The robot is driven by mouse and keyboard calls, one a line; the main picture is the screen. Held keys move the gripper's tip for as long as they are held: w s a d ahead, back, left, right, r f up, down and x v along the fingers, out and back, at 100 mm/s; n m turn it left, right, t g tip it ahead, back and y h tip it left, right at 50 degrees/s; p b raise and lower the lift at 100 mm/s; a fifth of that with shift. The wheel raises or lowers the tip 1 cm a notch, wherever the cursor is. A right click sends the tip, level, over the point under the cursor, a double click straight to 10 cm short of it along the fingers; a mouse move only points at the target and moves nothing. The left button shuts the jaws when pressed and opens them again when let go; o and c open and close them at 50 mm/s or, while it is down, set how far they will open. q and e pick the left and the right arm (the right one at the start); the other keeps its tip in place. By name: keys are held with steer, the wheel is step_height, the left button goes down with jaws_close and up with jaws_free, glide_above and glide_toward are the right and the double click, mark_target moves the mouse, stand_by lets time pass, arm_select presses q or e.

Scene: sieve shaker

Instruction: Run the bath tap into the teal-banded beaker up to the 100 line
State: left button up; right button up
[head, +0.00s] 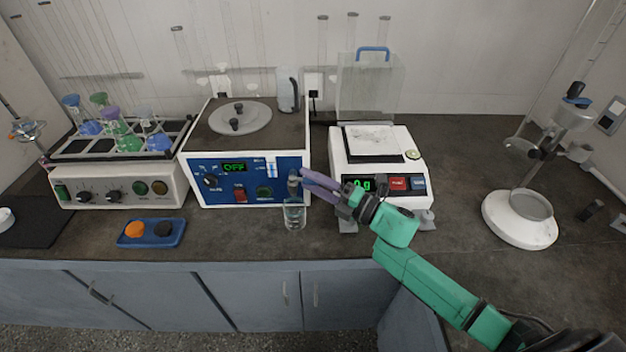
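The bath (245,190) is a white box with a blue front panel and a green display reading OFF. Its small grey tap (293,183) is at the right end of the panel. A clear beaker (294,216) stands upright on the bench just below the tap. Its band, its lines and any water inside are too small to make out. My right gripper (303,179) reaches in from the right, its long purple fingers close together with their tips at the tap. I cannot tell whether they touch or grip it. My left gripper is out of view.
A balance (381,187) reading 0 g stands right of the bath, close behind my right gripper. A flask shaker (120,190) is at the left. A blue tray (151,233) lies near the front edge. A white-based stand (520,220) is at the right.

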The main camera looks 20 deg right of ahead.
steer(key=r+b+v, duration=0.1)
steer(key=b+v, duration=0.1)
steer(key=v, duration=1.2)
steer(key=shift+s+d+f+b, duration=0.2)
steer(key=shift+f+b, duration=0.15)
steer(key=shift+f, duration=0.1)
stand_by(6.2)
